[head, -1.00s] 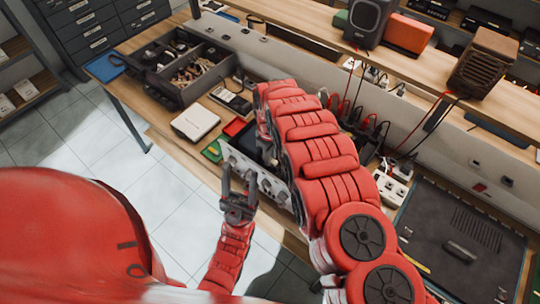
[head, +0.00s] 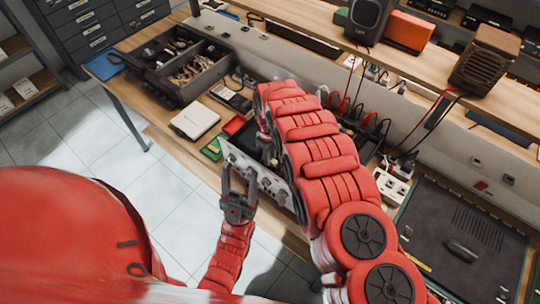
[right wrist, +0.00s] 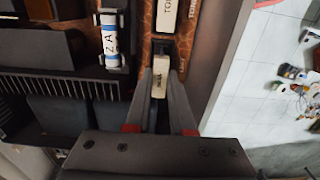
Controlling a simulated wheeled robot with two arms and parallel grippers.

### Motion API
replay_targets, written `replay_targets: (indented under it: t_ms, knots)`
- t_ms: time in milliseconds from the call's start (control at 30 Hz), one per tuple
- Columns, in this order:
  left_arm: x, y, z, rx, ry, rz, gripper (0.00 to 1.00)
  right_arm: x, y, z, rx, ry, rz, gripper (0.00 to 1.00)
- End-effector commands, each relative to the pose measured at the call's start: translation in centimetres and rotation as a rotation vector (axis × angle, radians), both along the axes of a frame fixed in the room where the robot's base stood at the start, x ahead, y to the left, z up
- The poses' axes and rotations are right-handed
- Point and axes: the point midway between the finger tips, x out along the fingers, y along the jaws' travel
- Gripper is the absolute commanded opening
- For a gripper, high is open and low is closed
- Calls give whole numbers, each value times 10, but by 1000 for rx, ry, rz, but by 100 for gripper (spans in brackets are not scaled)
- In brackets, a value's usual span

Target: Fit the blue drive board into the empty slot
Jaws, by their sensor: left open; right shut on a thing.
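An opened hi-fi unit with a silver front panel (head: 262,177) lies on the bench, largely hidden behind my right arm in the head view. My right gripper (right wrist: 160,98) is inside it, shut on a narrow board with a pale labelled edge (right wrist: 158,83), taken as the blue drive board. Its blue colour hardly shows, and its lower part and the empty slot cannot be made out. Another pale-labelled board (right wrist: 165,15) stands in line just beyond, on a brown circuit board. My left gripper (head: 239,180) is open and empty, in front of the silver panel.
In the wrist view, a blue-and-white cylinder (right wrist: 111,42) and a black finned part (right wrist: 60,85) stand left of my fingers. In the head view, a parts tray (head: 180,65) lies at the back left, with a white box (head: 195,121) nearer. A black-topped device (head: 460,240) lies right.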

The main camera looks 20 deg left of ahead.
Motion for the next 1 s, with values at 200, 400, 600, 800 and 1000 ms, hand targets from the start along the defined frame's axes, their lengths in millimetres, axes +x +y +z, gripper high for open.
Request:
replay_targets:
  t_ms: [200,400,600,800,1000]
  knots:
    - [0,0,0,0,0,0,56,0,0,0,0,0,0,27]
    - [0,0,0,0,0,0,56,0,0,0,0,0,0,56]
    - [0,0,0,0,0,0,56,0,0,0,0,0,0,56]
    - [0,0,-2,0,0,0,56,1,0,3,1,-1,0,56]
    - [0,0,-10,0,0,0,56,0,0,17,0,1,1,56]
